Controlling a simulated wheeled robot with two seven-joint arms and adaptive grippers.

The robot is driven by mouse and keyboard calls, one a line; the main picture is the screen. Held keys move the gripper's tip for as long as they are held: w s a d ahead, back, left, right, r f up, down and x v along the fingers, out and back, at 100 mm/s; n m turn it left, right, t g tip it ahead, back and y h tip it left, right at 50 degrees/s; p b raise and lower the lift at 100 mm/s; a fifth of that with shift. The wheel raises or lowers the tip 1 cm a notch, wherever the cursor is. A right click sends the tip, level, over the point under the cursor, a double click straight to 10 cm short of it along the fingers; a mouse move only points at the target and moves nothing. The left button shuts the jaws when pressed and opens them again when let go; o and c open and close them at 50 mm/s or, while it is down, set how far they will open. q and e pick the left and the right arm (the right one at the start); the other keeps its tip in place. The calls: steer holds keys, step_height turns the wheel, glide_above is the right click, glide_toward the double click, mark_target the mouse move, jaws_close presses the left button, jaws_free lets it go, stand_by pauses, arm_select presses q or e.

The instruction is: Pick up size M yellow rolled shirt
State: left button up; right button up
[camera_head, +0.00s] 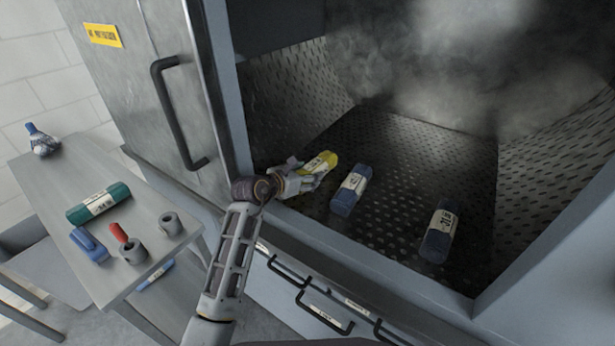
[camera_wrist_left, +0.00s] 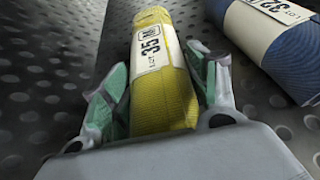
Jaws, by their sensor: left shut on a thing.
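The yellow rolled shirt (camera_head: 322,161) with a white label lies at the left on the dimpled metal floor inside the washer. In the left wrist view the yellow roll (camera_wrist_left: 165,100) runs between the green-padded fingers of my left gripper (camera_wrist_left: 158,88), its label reading 35 and a size letter I cannot make out surely. My left gripper (camera_head: 300,178) is shut on the yellow roll, one finger on each side. The roll seems on or just above the floor; I cannot tell which. My right gripper is out of view.
A blue roll (camera_head: 350,190) lies close to the right of the yellow one, and a darker blue roll (camera_head: 439,235) further right. Steam fills the chamber's back. The open washer door (camera_head: 150,90) stands left. A table (camera_head: 150,218) at left holds a green roll (camera_head: 98,202) and tools.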

arm_select(q)
step_height(320, 180, up, 7)
steer(key=shift+r, duration=1.15)
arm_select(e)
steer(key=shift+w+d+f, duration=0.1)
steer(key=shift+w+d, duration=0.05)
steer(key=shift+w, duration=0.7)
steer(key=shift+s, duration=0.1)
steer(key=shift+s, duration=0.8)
